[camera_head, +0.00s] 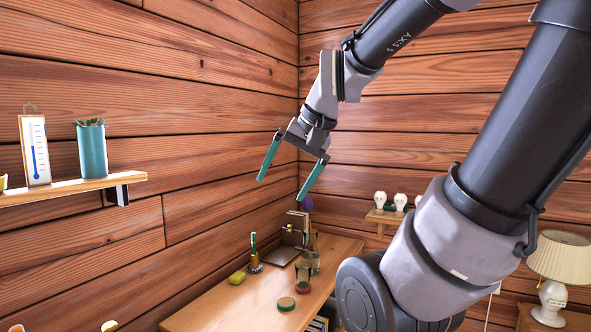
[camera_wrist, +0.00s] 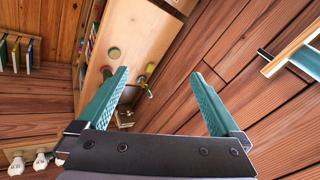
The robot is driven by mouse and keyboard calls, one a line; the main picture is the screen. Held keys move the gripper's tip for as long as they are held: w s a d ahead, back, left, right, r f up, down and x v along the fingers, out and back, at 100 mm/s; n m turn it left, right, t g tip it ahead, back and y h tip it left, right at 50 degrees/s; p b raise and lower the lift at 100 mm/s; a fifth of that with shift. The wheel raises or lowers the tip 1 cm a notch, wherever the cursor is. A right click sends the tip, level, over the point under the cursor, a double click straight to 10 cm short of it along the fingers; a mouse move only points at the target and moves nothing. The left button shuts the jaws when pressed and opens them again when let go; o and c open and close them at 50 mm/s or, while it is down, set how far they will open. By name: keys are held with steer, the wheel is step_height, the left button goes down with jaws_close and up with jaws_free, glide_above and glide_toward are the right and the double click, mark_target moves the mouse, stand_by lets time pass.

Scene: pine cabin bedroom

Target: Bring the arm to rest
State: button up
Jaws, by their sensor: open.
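My gripper (camera_head: 288,179) is open and empty, with two teal fingers spread apart. It hangs in the air above the wooden desk (camera_head: 225,308), near the corner of the plank walls. In the wrist view my gripper (camera_wrist: 160,98) shows its fingers wide apart, with nothing between them but the desk and wall beyond. My arm comes in from the upper right and bends down to the gripper.
A wall shelf (camera_head: 85,188) at left bears a thermometer (camera_head: 35,150) and a teal pot (camera_head: 92,150). The desk holds a yellow block (camera_head: 237,278), a pen holder (camera_head: 255,263) and round discs (camera_head: 286,304). A small shelf (camera_head: 383,216) and a lamp (camera_head: 556,262) are at right.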

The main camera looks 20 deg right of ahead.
steer(key=shift+s+d+r+n+t+h, duration=0.35)
steer(key=shift+s+d+r+t, duration=0.1)
steer(key=shift+r, duration=0.1)
steer(key=shift+s+d+r+n+t+h, duration=0.35)
steer(key=shift+s+r+t, duration=0.1)
steer(key=shift+r, duration=0.1)
